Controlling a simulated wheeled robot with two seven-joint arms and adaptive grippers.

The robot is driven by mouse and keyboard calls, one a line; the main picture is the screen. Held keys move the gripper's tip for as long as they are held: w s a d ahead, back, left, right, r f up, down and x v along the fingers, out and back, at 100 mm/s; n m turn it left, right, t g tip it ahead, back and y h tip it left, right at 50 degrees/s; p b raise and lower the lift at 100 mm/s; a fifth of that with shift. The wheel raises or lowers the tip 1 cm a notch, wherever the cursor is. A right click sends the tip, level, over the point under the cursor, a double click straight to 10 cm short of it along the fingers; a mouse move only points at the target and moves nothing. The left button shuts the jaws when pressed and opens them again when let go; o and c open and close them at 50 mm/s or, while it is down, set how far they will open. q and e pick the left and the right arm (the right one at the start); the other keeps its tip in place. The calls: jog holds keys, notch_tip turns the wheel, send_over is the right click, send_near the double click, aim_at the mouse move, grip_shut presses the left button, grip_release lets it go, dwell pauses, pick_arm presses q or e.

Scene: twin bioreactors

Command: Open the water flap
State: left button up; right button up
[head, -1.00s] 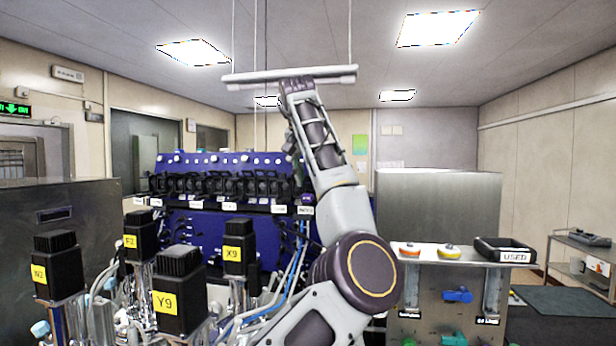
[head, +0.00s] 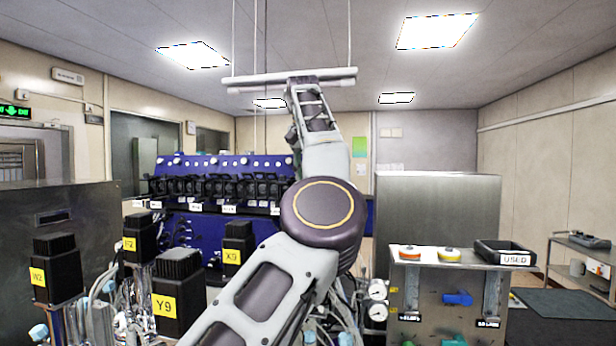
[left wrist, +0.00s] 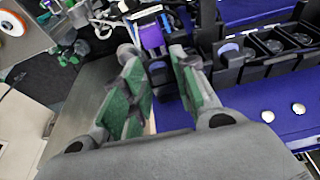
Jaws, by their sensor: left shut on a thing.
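A blue-purple machine (head: 200,235) with a row of black flap-like units (head: 215,190) stands at the middle back in the head view. My left arm crosses the head view and hides the right end of this row, along with its own hand. In the left wrist view, my left gripper (left wrist: 155,70) has green-padded fingers at the machine's top edge. It is shut on a narrow black part with a purple face (left wrist: 152,38), which shows between and beyond the fingertips. I cannot read which flap it is. My right gripper is in neither view.
Black motor heads with yellow labels, including Y9 (head: 178,290) and X9 (head: 237,250), stand at front left. A steel panel (head: 425,290) with a tray marked USED (head: 505,252) stands at right. A white bar (head: 290,77) hangs above my arm.

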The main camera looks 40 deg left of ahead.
pick_arm(q)
jog(key=shift+r+g, duration=0.15)
jog(key=shift+g, duration=0.25)
dwell(0.3)
jog(key=o, duration=0.7)
jog(key=shift+w, duration=0.15)
jog(key=shift+s+d+f+t+y, duration=0.15)
jog(key=shift+t+y, duration=0.1)
jog(key=shift+t, duration=0.3)
jog(key=shift+s+a+f+t+y, duration=0.1)
jog(key=shift+f+t+y, duration=0.15)
jog(key=shift+t, duration=0.35)
jog(key=shift+s+d+f+t+y, duration=0.1)
jog(key=shift+t+y, duration=0.2)
jog(key=shift+t, duration=0.25)
jog(key=shift+s+f+t+y, duration=0.1)
jog(key=shift+f+t+y, duration=0.25)
jog(key=shift+t, duration=0.5)
jog(key=shift+s+f+t+y, duration=0.15)
jog(key=shift+t+y, duration=0.4)
jog(key=shift+t, duration=0.3)
jog(key=shift+w+f+t+y, duration=0.1)
jog(key=shift+f+t+y, duration=0.3)
jog(key=shift+t, duration=0.45)
jog(key=shift+f+t+y, duration=0.15)
jog(key=shift+t+y, duration=0.35)
jog(key=shift+t, duration=0.35)
